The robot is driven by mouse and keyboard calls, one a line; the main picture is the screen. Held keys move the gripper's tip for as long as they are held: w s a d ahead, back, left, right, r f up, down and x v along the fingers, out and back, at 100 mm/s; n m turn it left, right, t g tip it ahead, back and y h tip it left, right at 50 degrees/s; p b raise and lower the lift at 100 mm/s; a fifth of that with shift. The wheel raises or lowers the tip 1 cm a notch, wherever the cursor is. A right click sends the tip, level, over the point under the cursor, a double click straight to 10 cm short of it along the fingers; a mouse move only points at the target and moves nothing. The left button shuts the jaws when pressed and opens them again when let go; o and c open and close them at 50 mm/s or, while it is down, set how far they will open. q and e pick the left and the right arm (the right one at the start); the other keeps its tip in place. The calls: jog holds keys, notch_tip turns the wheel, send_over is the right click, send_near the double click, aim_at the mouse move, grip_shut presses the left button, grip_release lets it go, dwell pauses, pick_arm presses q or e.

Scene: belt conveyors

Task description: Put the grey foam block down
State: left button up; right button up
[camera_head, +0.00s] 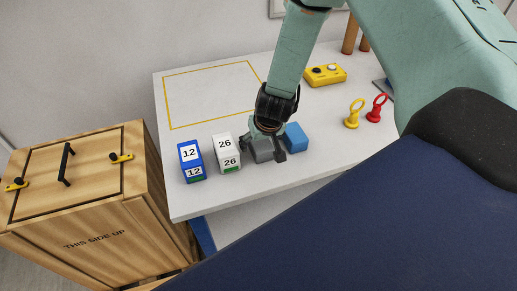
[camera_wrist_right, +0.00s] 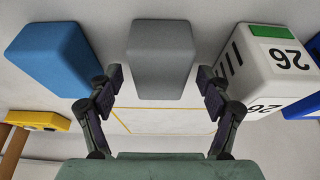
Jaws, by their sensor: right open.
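The grey foam block (camera_head: 263,153) stands on the white table, partly hidden by my right gripper (camera_head: 263,146) in the head view. In the right wrist view the grey foam block (camera_wrist_right: 162,58) sits between the two fingers of my right gripper (camera_wrist_right: 159,78). The fingers are open, with a visible gap on each side of the block. My left gripper is not in view.
A blue block (camera_head: 296,137) and a white box marked 26 (camera_head: 226,153) flank the grey block closely. A blue box marked 12 (camera_head: 191,161) stands farther left. A yellow-outlined area (camera_head: 212,94) is empty. A yellow button box (camera_head: 325,75) and yellow and red ring-topped pieces (camera_head: 353,113) stand right.

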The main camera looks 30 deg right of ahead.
jog(key=shift+w+f, duration=0.1)
jog(key=shift+f, duration=0.25)
jog(key=shift+r, duration=0.1)
jog(key=c, duration=1)
